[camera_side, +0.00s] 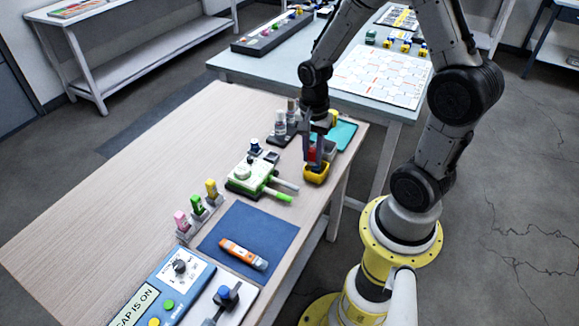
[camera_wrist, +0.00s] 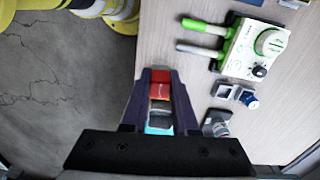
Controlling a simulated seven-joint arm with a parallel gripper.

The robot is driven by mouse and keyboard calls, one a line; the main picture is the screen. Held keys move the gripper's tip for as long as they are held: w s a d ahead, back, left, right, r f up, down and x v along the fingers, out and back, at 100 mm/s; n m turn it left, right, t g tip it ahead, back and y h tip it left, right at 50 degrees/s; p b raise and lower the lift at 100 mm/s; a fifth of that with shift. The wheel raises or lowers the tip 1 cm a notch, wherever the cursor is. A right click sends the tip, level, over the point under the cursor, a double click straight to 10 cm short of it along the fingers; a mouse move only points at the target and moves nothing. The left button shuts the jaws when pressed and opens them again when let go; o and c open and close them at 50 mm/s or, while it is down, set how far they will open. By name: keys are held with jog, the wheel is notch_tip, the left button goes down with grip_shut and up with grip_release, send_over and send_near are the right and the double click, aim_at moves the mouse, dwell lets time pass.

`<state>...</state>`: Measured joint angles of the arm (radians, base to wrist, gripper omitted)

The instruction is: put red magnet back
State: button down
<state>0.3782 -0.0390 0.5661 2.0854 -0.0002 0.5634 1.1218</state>
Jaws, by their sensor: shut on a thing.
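My gripper (camera_side: 315,158) is over the right edge of the wooden table, its fingers pointing down. It is shut on the red magnet (camera_side: 312,154), which shows as a small red patch between the fingers. In the wrist view, the fingers of my gripper (camera_wrist: 160,85) close around the red magnet (camera_wrist: 160,91), and the fingers hide part of it. A yellow holder (camera_side: 316,177) is directly below the fingertips in the side view. I cannot tell whether the magnet touches it.
A white-green device (camera_side: 250,173) with two handles stands left of the gripper. Grey holders with small bottles (camera_side: 280,124) and a teal pad (camera_side: 345,134) are behind. The table's left side is clear.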

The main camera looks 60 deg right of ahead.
jog(key=s, duration=0.3)
send_over(291, 166)
jog(key=shift+m, duration=0.4)
notch_tip(291, 166, down, 9)
jog(key=shift+r, duration=0.1)
jog(key=shift+f, duration=1.5)
jog(key=shift+f, duration=0.1)
jog(key=c, duration=0.7)
grip_release()
